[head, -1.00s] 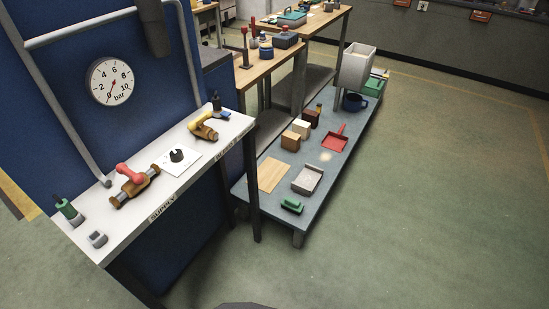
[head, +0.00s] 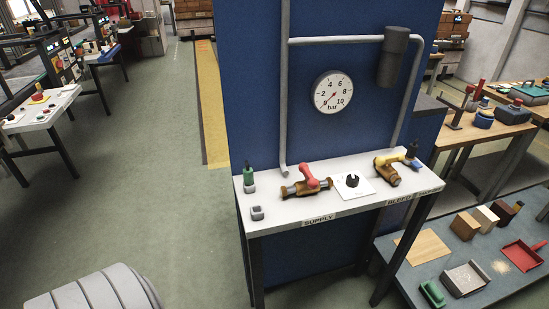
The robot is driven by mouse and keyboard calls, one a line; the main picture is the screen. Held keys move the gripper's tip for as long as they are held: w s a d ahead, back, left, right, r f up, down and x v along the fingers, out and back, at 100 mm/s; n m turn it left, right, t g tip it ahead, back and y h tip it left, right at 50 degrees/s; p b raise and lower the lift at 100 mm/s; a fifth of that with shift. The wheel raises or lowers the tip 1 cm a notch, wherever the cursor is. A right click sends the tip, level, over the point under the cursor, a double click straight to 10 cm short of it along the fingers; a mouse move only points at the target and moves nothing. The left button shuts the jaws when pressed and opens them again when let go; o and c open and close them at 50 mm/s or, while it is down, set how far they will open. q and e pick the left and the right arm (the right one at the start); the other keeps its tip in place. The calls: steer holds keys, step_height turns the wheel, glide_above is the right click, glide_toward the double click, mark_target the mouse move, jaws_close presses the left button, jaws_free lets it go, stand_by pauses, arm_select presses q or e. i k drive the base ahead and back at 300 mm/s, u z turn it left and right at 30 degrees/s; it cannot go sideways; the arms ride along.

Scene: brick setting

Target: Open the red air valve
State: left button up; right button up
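The red-handled valve (head: 310,181) has a brass body and sits on the white bench (head: 285,211) behind the SUPPLY label. Its red handle appears to lie across the brass body. A yellow-handled valve (head: 388,171) sits farther right on the same bench. A round bar gauge (head: 333,92) hangs on the blue panel (head: 263,80) above, its red needle pointing to the lower left, near the low end. Neither of my grippers is in view, and nothing touches the red valve.
A white plate with a black knob (head: 352,181) lies between the valves. A green-topped tool (head: 248,178) and a small grey block (head: 257,213) are at the bench's left end. A low grey table (head: 395,257) with several items stands at right. Open floor lies left and in front.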

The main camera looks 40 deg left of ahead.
mark_target(308, 175)
steer(key=u, duration=3)
steer(key=i, duration=2.25)
steer(key=z, duration=3.55)
